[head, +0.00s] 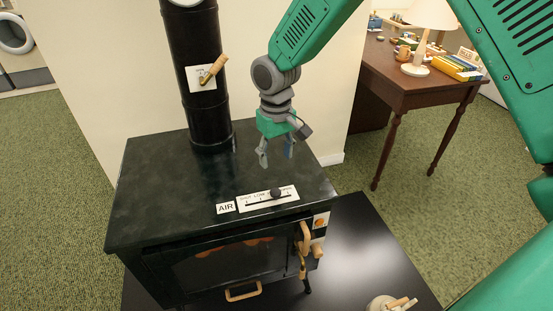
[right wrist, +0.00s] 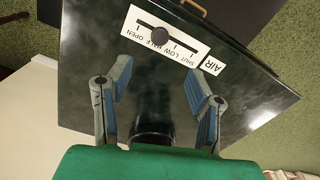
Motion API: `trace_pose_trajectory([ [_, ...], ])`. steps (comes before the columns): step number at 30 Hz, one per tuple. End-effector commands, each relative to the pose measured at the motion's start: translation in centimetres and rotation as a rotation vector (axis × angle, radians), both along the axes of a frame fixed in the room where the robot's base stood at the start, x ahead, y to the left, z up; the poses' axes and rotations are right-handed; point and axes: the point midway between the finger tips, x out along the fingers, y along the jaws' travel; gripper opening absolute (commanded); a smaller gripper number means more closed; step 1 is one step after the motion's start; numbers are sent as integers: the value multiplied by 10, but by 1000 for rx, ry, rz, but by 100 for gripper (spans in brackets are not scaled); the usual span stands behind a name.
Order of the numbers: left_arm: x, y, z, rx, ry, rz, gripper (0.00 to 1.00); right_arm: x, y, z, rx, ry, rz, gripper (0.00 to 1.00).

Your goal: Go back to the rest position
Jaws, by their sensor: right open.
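My right gripper (head: 276,155) is open and empty above the right part of the black stove top (head: 160,190). In the right wrist view its two fingers (right wrist: 160,90) stand apart with nothing between them. Beyond the fingertips is the air slider plate (head: 268,200) with its dark round knob (head: 276,193). The knob also shows in the right wrist view (right wrist: 160,35), near the "HALF" mark. The gripper appears apart from the knob. My left gripper is not in view.
A black stove pipe (head: 198,80) with a wooden-handled damper lever (head: 214,69) rises behind the stove. A wooden desk (head: 400,88) with a lamp (head: 425,35) stands at the right.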

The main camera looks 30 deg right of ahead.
Motion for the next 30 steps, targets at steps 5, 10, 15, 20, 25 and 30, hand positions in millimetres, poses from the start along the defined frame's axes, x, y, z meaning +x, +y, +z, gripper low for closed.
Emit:
trace_pose_trajectory([
  [5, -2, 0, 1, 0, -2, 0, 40, 0, 0, 0, 0, 0, 0, 47],
  [10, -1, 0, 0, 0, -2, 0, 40, 0, 0, -1, 0, 0, 0, 47],
  [15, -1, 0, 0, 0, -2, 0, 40, -18, 7, -29, 21, 11, 11, 47],
  [20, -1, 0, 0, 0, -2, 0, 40, -82, 24, -107, 76, 25, 25, 47],
  [25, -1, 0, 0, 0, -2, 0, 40, -189, 26, -179, 93, 14, 13, 47],
  [30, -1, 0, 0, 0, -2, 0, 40, -271, 10, -200, 43, -17, 13, 47],
])
